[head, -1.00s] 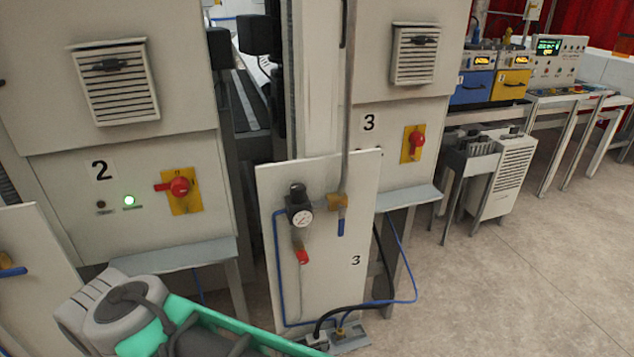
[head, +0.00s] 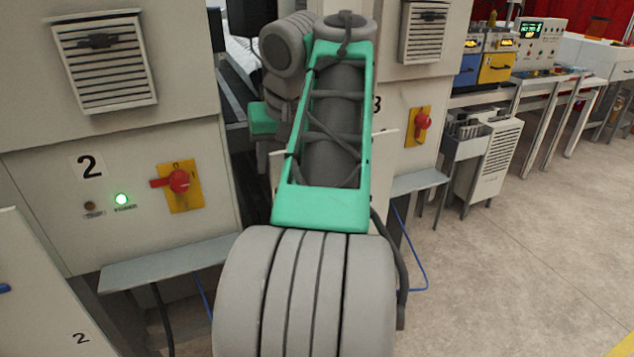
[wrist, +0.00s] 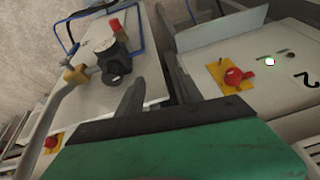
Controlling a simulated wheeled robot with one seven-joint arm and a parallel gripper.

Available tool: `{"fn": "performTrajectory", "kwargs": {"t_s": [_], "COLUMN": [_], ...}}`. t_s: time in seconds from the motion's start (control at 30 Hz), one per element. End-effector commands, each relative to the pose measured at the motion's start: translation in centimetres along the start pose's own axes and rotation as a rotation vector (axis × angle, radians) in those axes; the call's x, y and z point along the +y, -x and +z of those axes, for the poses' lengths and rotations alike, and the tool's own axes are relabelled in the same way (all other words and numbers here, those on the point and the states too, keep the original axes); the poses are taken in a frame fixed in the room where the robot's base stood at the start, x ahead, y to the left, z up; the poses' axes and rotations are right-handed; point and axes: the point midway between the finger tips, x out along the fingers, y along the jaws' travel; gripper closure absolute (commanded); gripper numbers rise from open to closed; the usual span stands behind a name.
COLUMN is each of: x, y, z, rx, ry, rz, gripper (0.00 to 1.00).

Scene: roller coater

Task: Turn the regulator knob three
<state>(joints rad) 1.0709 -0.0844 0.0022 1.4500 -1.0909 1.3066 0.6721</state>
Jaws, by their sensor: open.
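The regulator (wrist: 113,60) on panel three shows in the upper left of the wrist view, upside down, as a dark body with a round gauge. Its black knob (wrist: 117,79) faces my gripper (wrist: 158,88). The gripper is open with nothing between its dark fingers. I see no contact. In the head view my arm covers the regulator and knob, and only edges of panel three (head: 391,150) show. My gripper is mostly hidden there too.
A red switch on a yellow plate (head: 178,183) and a green lamp (head: 121,199) are on cabinet 2. Another red switch (head: 421,122) is on cabinet 3. A pipe with a brass fitting (wrist: 75,75) runs beside the regulator. Open floor lies at the right.

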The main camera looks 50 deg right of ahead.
Motion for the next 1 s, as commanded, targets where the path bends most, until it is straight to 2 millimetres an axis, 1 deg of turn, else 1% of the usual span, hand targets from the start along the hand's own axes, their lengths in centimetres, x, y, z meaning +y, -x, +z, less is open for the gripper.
{"fn": "performTrajectory", "kwargs": {"t_s": [0.03,0.1,0.13,0.2,0.27,0.5,0.6,0.73,1.0], "x": [3.5,6.4,7.2,8.2,8.4,8.7,8.8,8.9,8.9], "y": [0.5,1.4,1.6,1.7,1.1,-3.6,-4.9,-5.7,-5.6], "z": [-0.1,0.1,0.2,0.4,0.5,0.7,0.6,0.4,0.3], "rx": [0.003,0.004,0.003,0.002,0.003,0.002,0.003,0.004,0.004], "ry": [-0.038,-0.064,-0.072,-0.078,-0.078,-0.075,-0.074,-0.075,-0.075], "rz": [0.044,0.086,0.098,0.113,0.116,0.113,0.113,0.113,0.113], "gripper": [0.57,0.57,0.57,0.57,0.57,0.57,0.57,0.57,0.58]}}
